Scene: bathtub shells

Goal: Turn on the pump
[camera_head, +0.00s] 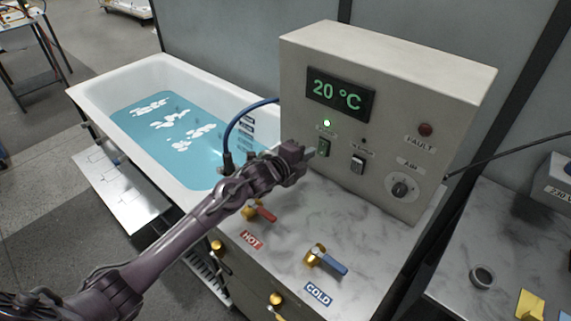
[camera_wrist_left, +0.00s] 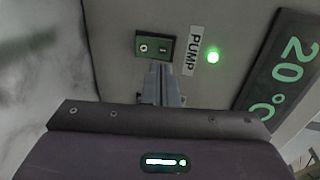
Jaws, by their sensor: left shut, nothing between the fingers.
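The control box (camera_head: 385,110) stands on the marble counter, with a display (camera_head: 340,94) reading 20 °C. The pump switch (camera_head: 323,147) is a small green rocker on the box's front, below a lit green lamp (camera_head: 326,123). In the left wrist view the switch (camera_wrist_left: 155,46) sits beside a PUMP label (camera_wrist_left: 190,51) and the lit green lamp (camera_wrist_left: 213,57). My left gripper (camera_head: 307,153) is shut and empty, its tip at or very near the switch. The wrist view shows the closed fingers (camera_wrist_left: 161,75) just below the switch; I cannot tell whether they touch. My right gripper is out of view.
A second, dark switch (camera_head: 358,162), a red FAULT lamp (camera_head: 426,129) and an AIR knob (camera_head: 402,188) are on the box. Red HOT (camera_head: 262,212) and blue COLD (camera_head: 327,261) valves stand in front. The bathtub (camera_head: 90,98) holds blue water with white pieces.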

